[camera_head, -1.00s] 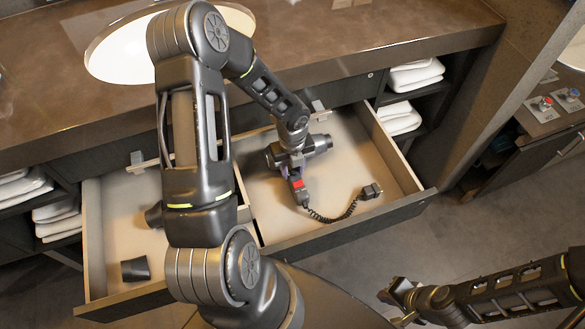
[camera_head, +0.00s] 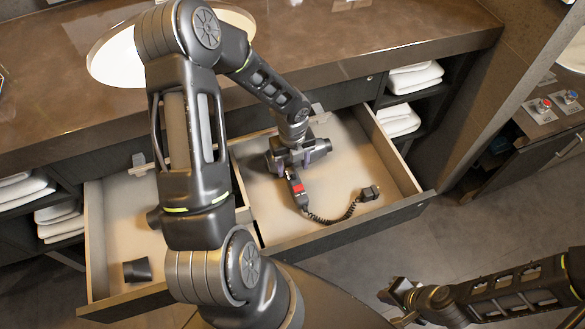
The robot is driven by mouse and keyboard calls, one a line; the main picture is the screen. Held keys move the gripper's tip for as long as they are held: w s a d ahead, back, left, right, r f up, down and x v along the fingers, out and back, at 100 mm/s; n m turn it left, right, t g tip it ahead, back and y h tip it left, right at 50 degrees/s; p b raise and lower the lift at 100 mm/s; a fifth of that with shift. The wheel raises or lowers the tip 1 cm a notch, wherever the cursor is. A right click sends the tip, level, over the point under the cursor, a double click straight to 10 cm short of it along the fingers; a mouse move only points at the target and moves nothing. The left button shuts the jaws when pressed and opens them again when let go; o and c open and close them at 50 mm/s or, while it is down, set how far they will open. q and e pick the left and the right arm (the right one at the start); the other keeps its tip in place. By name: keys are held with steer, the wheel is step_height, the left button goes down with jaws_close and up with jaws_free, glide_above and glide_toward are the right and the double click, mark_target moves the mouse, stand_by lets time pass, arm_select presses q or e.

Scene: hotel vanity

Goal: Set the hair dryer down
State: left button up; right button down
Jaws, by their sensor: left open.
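The dark hair dryer (camera_head: 317,148) is in the right-hand compartment of the pulled-out drawer (camera_head: 347,172). Its handle, with a red patch, points toward the front, and a coiled cord (camera_head: 335,218) runs from it to a plug (camera_head: 370,193) on the drawer floor. My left gripper (camera_head: 288,161) is open around the dryer, reaching down from above. The fingers and wrist hide part of the dryer, so contact is hard to tell. My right gripper (camera_head: 394,304) is empty, low at the right, outside the drawer, its fingers apart.
The left compartment (camera_head: 115,225) holds a small dark object (camera_head: 137,270); my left arm covers part of it. The countertop (camera_head: 390,25) with a sink (camera_head: 120,60) is behind. Folded towels (camera_head: 415,75) fill side shelves.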

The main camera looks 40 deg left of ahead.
arm_select(q)
step_height(320, 180, up, 10)
steer(key=p, duration=0.1)
steer(key=shift+f, duration=0.15)
stand_by(0.5)
